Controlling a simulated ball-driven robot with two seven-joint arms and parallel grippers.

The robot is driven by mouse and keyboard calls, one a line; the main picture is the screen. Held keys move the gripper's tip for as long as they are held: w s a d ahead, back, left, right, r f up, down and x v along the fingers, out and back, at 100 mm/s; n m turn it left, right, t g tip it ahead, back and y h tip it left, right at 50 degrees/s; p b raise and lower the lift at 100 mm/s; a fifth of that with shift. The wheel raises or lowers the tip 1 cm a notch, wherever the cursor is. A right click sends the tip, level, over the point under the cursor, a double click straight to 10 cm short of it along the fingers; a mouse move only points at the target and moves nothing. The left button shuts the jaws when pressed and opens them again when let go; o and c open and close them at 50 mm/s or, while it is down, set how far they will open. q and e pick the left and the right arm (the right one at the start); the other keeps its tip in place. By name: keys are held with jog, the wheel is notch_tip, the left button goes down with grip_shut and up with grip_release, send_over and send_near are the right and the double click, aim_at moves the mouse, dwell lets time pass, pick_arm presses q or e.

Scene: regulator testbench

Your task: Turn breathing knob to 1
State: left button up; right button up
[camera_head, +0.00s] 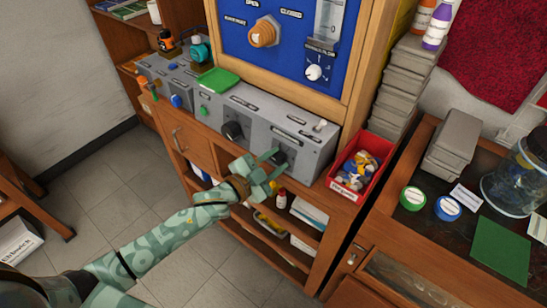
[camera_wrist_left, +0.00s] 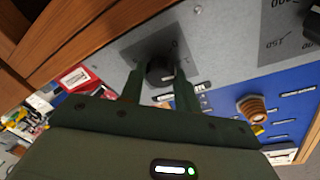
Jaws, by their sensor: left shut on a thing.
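The grey control box (camera_head: 250,118) carries two black knobs on its front. My left gripper (camera_head: 270,162) is at the right black knob (camera_head: 280,157). In the left wrist view the fingers (camera_wrist_left: 158,78) stand on both sides of this black knob (camera_wrist_left: 160,70), shut on it. The fingers cover part of it, and its label and pointer setting are too small to read. The other black knob (camera_head: 232,130) sits to the left, free. My right gripper is not in view.
A red bin of small parts (camera_head: 346,190) stands right of the box. A blue panel with an orange knob (camera_head: 264,32) and a white dial (camera_head: 314,72) rises behind. A green pad (camera_head: 217,80) lies on top at the left. Open shelves with bottles are below the arm.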

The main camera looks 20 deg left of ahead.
pick_arm(q)
jog(key=shift+m+p, duration=0.3)
jog(key=shift+m, duration=0.3)
jog(key=o, duration=1)
jog(key=p+v, duration=0.2)
jog(key=v, duration=1.4)
jog(key=shift+s+a+r, duration=0.1)
jog(key=shift+a+r, duration=0.05)
jog(key=shift+a, duration=0.05)
